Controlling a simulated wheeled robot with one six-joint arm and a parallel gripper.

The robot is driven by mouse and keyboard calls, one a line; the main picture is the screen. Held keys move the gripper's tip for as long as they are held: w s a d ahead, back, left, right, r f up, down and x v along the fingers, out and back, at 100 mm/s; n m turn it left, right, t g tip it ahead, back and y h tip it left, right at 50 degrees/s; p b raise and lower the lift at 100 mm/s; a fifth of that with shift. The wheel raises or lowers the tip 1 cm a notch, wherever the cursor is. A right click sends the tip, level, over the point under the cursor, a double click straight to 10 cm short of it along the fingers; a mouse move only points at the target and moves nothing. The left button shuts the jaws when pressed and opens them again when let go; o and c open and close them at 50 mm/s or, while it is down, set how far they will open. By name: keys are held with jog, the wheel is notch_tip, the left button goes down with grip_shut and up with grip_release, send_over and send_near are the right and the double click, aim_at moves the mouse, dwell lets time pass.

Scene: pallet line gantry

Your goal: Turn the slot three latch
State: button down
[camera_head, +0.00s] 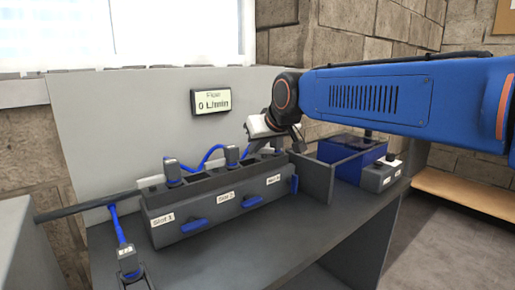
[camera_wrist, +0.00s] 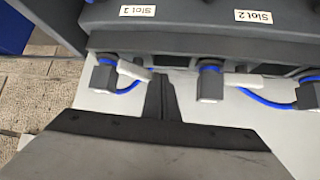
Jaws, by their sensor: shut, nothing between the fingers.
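The dark slot box (camera_head: 185,205) stands on the bench with labelled slots in a row. Its slot three latch (camera_head: 295,184) is a blue handle at the right end and looks roughly upright. The slot one latch (camera_head: 195,225) and slot two latch (camera_head: 252,201) lie nearly level. My gripper (camera_wrist: 160,80) is shut and empty, its fingers beside a grey hose connector (camera_wrist: 104,76) in the wrist view. In the head view it is above the box's right end, partly hidden by my wrist. The latches do not show in the wrist view.
Blue hoses join grey connectors (camera_head: 172,170) along the box's back. A display (camera_head: 211,102) reads 0 L/min. A loose connector (camera_head: 127,258) is at front left. A blue bin (camera_head: 346,160) and a grey block (camera_head: 380,178) stand right. The bench front (camera_head: 250,245) is clear.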

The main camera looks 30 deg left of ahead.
jog(key=shift+a+m+t+h, duration=0.3)
jog(key=shift+m+t, duration=0.1)
jog(key=shift+m, duration=0.2)
jog(key=shift+w, duration=0.1)
jog(key=shift+a, duration=0.2)
jog(key=shift+w+a+m+t+h, duration=0.1)
jog(key=shift+a+m+t+h, duration=0.2)
jog(key=shift+m+t+h, duration=0.3)
jog(key=shift+w, duration=0.15)
jog(key=shift+a, duration=0.1)
dwell(0.7)
